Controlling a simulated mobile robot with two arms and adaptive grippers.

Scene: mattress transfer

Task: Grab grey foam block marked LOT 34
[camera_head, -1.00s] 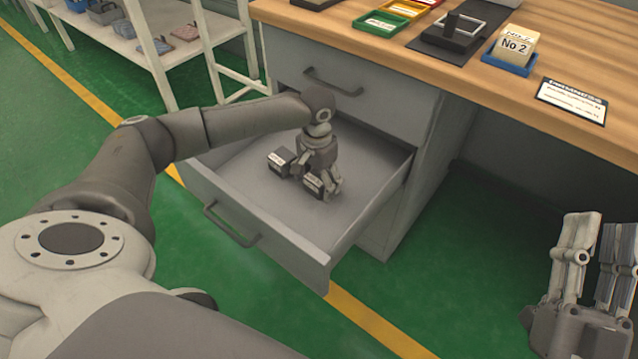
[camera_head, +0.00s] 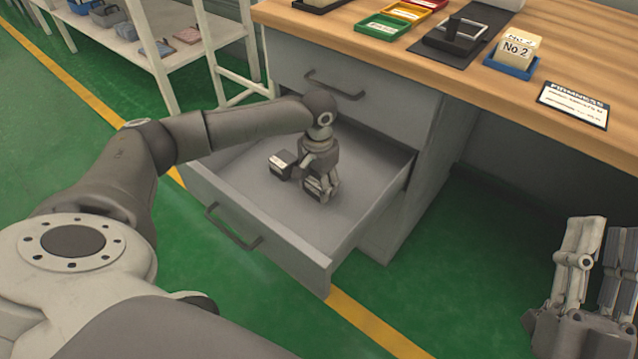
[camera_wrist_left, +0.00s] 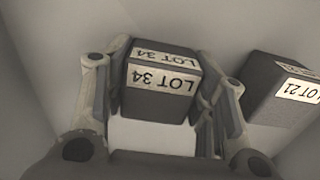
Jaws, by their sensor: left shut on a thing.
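The grey foam block marked LOT 34 (camera_wrist_left: 160,90) is between the fingers of my left gripper (camera_wrist_left: 158,105) in the left wrist view, its label plain on two faces. My left gripper (camera_head: 321,188) is shut on this block inside the open drawer (camera_head: 365,200). In the head view the fingers partly cover the block (camera_head: 316,186). A second dark grey block marked LOT 21 (camera_wrist_left: 275,90) lies beside it, apart from the fingers; it also shows in the head view (camera_head: 281,168). My right gripper (camera_head: 600,240) is open and empty at the lower right.
The drawer's front panel (camera_head: 255,235) and side walls surround the blocks. Above is a closed drawer (camera_head: 350,85) and a wooden worktop (camera_head: 480,75) with coloured trays and a No 2 card block (camera_head: 517,48). A white shelf (camera_head: 150,50) stands at the back left.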

